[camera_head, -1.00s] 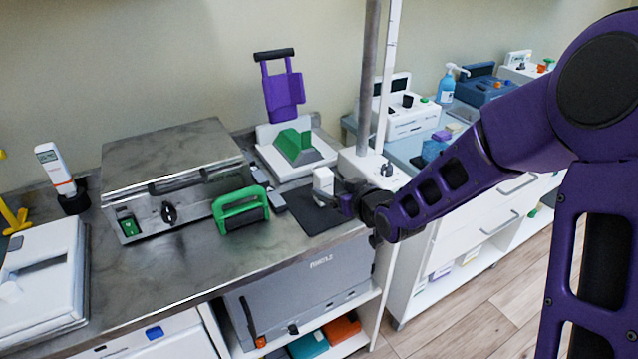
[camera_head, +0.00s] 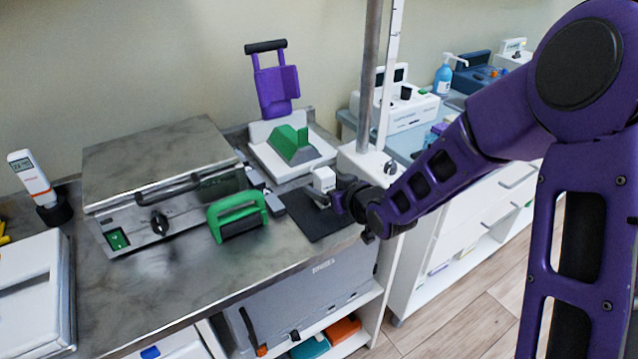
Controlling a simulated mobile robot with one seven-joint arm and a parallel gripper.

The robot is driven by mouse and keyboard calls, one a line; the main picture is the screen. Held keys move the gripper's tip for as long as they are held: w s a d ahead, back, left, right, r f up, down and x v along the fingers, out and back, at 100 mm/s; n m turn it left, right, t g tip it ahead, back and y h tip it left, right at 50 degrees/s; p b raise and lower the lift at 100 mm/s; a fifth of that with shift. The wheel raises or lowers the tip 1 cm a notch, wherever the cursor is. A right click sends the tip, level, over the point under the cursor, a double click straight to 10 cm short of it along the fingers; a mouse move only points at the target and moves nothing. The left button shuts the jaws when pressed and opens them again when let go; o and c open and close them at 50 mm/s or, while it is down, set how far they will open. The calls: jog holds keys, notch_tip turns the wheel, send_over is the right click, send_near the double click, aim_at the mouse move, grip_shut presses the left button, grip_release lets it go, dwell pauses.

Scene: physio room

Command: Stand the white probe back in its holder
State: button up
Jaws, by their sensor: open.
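A small white block-shaped piece (camera_head: 324,178), which may be the white probe, is at the far edge of a dark mat (camera_head: 312,222) on the metal worktop. It looks slightly tilted, with a grey part below it. My gripper (camera_head: 333,196) is open at its right side, close to it; whether they touch is unclear. I cannot tell which holder belongs to the white piece.
A metal-topped box (camera_head: 155,160) and a green-handled tool (camera_head: 237,215) stand left of the mat. Behind are a white base with a green wedge (camera_head: 290,143) and a purple bracket (camera_head: 277,90). A pole (camera_head: 370,80) rises close behind my gripper. Bare worktop (camera_head: 190,285) lies in front.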

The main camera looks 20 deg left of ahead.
jog(key=shift+w+a+f, duration=0.15)
jog(key=shift+w+a, duration=0.1)
grip_shut()
dwell(0.3)
